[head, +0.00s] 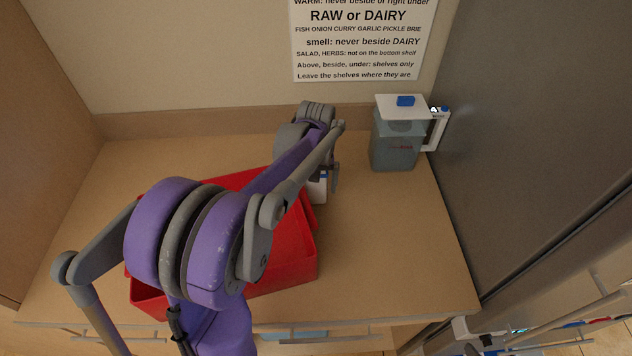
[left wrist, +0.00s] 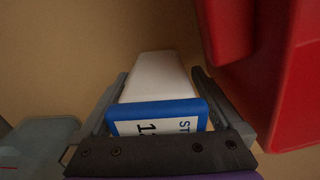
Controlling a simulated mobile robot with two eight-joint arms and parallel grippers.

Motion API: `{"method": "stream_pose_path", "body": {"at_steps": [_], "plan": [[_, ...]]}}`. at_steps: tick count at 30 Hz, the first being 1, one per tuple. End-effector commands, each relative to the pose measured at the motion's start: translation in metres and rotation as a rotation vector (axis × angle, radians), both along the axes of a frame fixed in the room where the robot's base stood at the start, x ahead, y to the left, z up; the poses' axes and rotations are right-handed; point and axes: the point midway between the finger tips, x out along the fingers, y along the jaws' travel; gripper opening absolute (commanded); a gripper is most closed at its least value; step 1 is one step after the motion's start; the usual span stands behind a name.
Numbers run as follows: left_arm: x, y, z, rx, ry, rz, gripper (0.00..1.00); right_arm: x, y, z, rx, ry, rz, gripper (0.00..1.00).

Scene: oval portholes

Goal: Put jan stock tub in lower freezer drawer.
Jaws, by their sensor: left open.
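A white tub with a blue rim (left wrist: 155,110) lies between the fingers of my left gripper (left wrist: 160,92) in the left wrist view. Its label shows only "ST" and a "1", so I cannot read the full name. In the head view a little of the tub (head: 320,190) shows on the counter, beside the red bin and mostly behind my arm. My left gripper (head: 334,165) is open around it, one finger on each side. My right gripper is not in view. I cannot make out the lower freezer drawer clearly.
A red bin (head: 295,250) stands close beside the tub, also at right in the left wrist view (left wrist: 300,90). A lidded grey pitcher (head: 396,145) stands at the counter's back right, next to a tall grey appliance side (head: 520,130). Counter (head: 400,240) front right is clear.

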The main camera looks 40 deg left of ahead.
Motion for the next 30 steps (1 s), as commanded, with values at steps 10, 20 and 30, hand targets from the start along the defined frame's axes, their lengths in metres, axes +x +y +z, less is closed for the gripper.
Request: {"method": "stream_pose_path", "body": {"at_steps": [10, 20, 30], "plan": [[0.0000, 0.0000, 0.0005, 0.000, 0.000, 0.000, 0.42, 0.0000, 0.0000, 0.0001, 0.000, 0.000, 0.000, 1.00], [-0.0001, 0.0001, 0.0009, 0.000, 0.000, 0.000, 0.00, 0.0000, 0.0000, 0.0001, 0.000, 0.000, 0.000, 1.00], [0.0001, 0.0001, 0.0096, 0.000, 0.000, 0.000, 0.00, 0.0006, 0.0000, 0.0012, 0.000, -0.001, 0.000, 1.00]]}}
